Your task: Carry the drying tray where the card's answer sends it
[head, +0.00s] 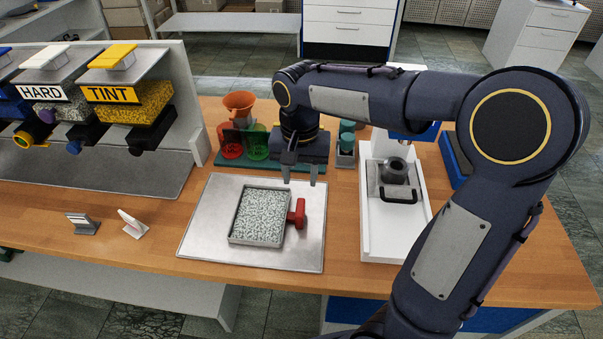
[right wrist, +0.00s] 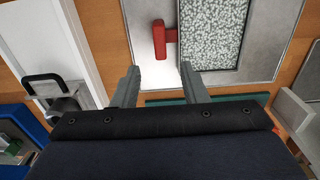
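The drying tray (head: 231,237) is a shallow grey square tray full of pale speckled granules, with a red T-shaped handle (head: 297,214) on its right side. It lies on a metal plate (head: 205,215) on the bench. The tray (right wrist: 212,70) and red handle (right wrist: 159,40) also show in the right wrist view. My right gripper (head: 300,176) is open and empty, beyond the handle and apart from it; its fingers (right wrist: 160,72) point toward the handle. Two small stands, a grey one (head: 83,224) and a white one (head: 133,224), stand at left; any card writing is unreadable. My left gripper is out of view.
Hoppers labelled HARD (head: 42,93) and TINT (head: 125,100) hang at left. A green rack (head: 228,161) with an orange funnel (head: 239,103) stands behind the plate. A white press (head: 378,235) with a black handle (head: 398,197) stands right. Bench space left of the plate is mostly free.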

